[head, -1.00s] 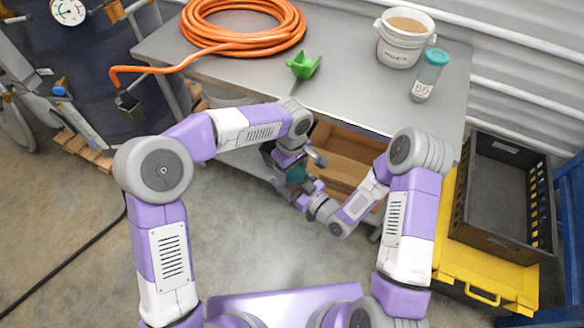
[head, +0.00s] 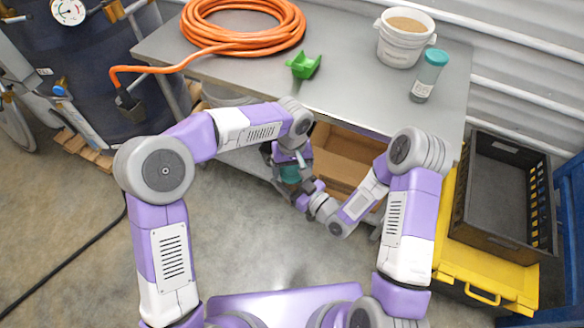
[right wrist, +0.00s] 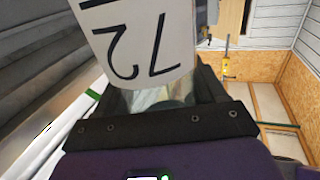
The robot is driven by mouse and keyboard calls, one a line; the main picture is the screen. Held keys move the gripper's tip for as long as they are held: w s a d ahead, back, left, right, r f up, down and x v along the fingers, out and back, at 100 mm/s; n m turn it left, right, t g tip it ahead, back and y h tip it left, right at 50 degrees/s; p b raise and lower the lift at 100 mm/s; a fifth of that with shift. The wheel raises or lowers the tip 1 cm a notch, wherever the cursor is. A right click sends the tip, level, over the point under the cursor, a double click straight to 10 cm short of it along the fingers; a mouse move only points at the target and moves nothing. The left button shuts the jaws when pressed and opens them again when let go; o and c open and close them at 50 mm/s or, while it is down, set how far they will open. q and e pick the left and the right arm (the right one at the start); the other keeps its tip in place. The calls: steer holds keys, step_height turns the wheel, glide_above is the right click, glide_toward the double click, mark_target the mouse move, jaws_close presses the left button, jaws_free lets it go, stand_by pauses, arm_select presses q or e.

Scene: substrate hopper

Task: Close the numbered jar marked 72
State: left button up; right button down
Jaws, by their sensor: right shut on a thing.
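The jar marked 72 (right wrist: 140,42) fills the top of the right wrist view, its white label upside down with the number underlined. My right gripper (head: 308,193) is shut on this jar in front of the table. A teal lid (head: 290,174) shows between my two grippers in the head view. My left gripper (head: 289,158) is right above the lid, pointing down. Its fingers are small and partly hidden, so I cannot tell whether they are shut on the lid. How the lid sits on the jar is hidden.
On the grey table (head: 350,95) stand another teal-lidded jar (head: 428,77), a white bucket (head: 403,40), a green scoop (head: 303,65) and an orange hose coil (head: 243,25). A cardboard box (head: 340,158) is below. A black crate (head: 505,190) sits on a yellow case (head: 480,275) at right.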

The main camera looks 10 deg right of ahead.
arm_select(q)
steer(key=shift+o, duration=0.9)
steer(key=shift+r, duration=2.25)
steer(key=shift+c, duration=0.4)
steer(key=shift+r+n, duration=0.6)
steer(key=shift+n, duration=0.5)
step_height(320, 180, up, 2)
steer(key=n, duration=0.4)
steer(key=shift+r, duration=0.15)
